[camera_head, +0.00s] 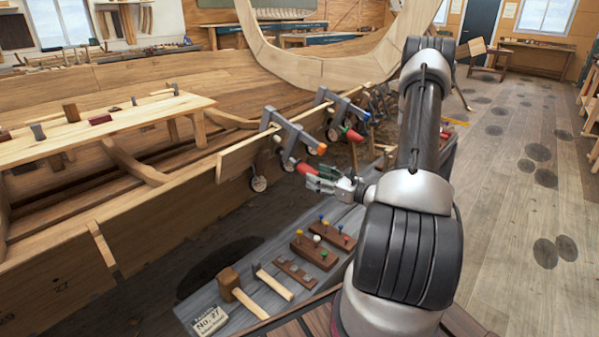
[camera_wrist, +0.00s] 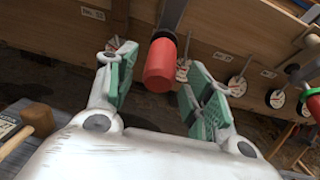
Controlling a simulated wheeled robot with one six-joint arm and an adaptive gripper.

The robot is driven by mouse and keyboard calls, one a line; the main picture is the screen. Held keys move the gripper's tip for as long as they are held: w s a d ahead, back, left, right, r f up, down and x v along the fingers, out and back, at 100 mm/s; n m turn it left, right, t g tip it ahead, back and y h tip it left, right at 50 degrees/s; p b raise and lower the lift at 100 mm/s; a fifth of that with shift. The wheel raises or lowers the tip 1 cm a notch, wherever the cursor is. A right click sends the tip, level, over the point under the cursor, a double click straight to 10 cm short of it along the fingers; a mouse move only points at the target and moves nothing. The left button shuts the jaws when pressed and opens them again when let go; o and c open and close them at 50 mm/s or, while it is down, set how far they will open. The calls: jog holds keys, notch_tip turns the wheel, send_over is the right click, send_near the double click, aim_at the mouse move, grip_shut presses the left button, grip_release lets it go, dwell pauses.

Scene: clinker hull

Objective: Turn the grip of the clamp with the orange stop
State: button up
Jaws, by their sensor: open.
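The clamp with the orange stop (camera_head: 322,149) is grey and hangs on the edge of the hull plank. Its red grip (camera_head: 306,168) points down toward my gripper (camera_head: 322,180). In the wrist view the red grip (camera_wrist: 160,64) stands between the two green-padded fingers of my gripper (camera_wrist: 157,82). The fingers are open, with a visible gap on both sides of the grip. Whether the grip's end reaches deep between the pads is hard to tell. The orange stop is out of sight in the wrist view.
A second clamp (camera_head: 340,103) with a blue stop and a red grip (camera_head: 353,135) hangs farther along the plank. Round dials (camera_wrist: 277,98) hang below the plank. A grey bench (camera_head: 245,262) below holds a mallet (camera_head: 228,282), a hammer (camera_head: 262,270) and peg blocks (camera_head: 315,250).

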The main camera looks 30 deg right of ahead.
aim_at(301, 171)
jog(key=x, duration=0.7)
jog(key=c, duration=1)
jog(key=shift+a+m+g+y, duration=0.2)
jog(key=shift+m+g+y, duration=0.3)
jog(key=shift+m+y, duration=0.6)
jog(key=shift+s+a+r+m+g+y, duration=0.1)
jog(key=shift+m+g+y, duration=0.05)
jog(key=shift+m+y, duration=0.55)
jog(key=shift+s+a+m+g+y, duration=0.15)
jog(key=shift+m+y, duration=0.25)
jog(key=shift+m, duration=0.5)
jog(key=shift+d, duration=0.1)
